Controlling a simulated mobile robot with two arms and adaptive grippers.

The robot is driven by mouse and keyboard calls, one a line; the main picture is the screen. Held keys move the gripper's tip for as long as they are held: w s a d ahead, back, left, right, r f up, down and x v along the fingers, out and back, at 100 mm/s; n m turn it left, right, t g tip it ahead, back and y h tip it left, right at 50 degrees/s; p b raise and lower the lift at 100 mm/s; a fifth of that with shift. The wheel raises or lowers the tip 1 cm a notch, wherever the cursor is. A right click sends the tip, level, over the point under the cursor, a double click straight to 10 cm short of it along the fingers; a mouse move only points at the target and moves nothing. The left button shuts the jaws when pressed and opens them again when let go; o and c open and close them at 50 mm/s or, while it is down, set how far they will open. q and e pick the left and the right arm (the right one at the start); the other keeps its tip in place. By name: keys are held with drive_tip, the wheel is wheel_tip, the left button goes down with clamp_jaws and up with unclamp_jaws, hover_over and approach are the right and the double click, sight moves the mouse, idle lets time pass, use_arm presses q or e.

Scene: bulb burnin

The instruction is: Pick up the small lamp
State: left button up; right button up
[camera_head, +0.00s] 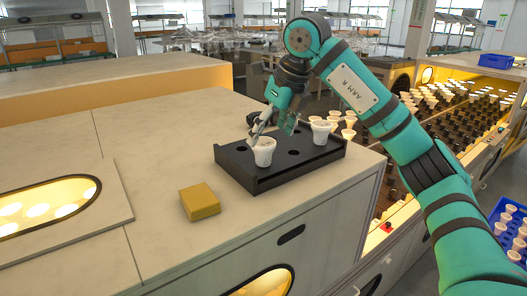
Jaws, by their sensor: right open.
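A small white lamp (264,152) stands at the left part of a black tray (234,164) on the counter. A second white lamp (320,134) stands in the tray further right. My right gripper (273,132) is just above the left lamp, its fingers apart. One finger comes down close to that lamp's rim; I cannot tell whether it touches. The lower parts of both lamps are hidden in the tray. My left gripper is not in view.
A yellow block (199,201) lies on the counter left of the tray. A lit rack (450,115) with many lamps is at the right, and a blue crate (511,226) of lamps is at the lower right.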

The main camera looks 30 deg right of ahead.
sight(264, 142)
drive_tip(key=p+x, duration=0.1)
drive_tip(key=x, duration=0.4)
drive_tip(key=shift+w+r+p, duration=0.15)
drive_tip(key=shift+w+p, duration=0.1)
drive_tip(key=shift+p, duration=0.1)
drive_tip(key=shift+s, duration=0.1)
drive_tip(key=shift+c, duration=0.7)
drive_tip(key=c, duration=1.1)
